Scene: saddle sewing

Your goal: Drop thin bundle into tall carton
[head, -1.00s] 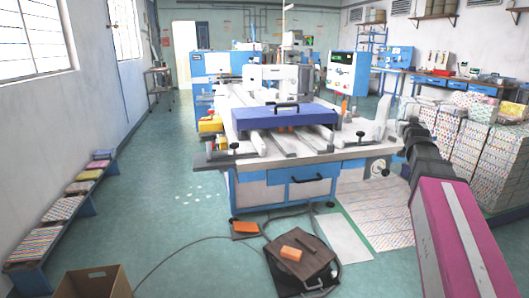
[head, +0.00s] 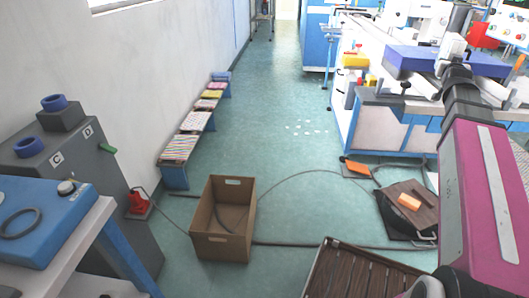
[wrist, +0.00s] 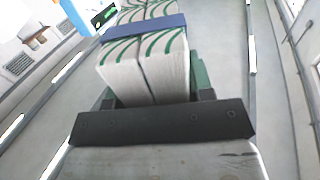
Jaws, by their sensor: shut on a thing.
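An open brown cardboard carton (head: 209,247) stands upright on the floor, left of centre in the head view. It has hand slots, and a dark curved line shows inside. In the wrist view my gripper (wrist: 153,92) is shut on a bundle (wrist: 165,71) of white sheets with green curved lines and a blue band. The bundle shows as two stacks side by side. The dark jaws are partly hidden behind it. In the head view my arm reaches up the right side, away from the carton; I cannot make out the bundle there.
A dark brown slatted crate (head: 345,280) is at the bottom. A grey cabinet (head: 75,170) and blue machine (head: 60,222) stand left. A bench (head: 178,178) with patterned stacks lines the wall. Cables (head: 290,246) cross the floor. A white-and-blue worktable (head: 385,128) stands right.

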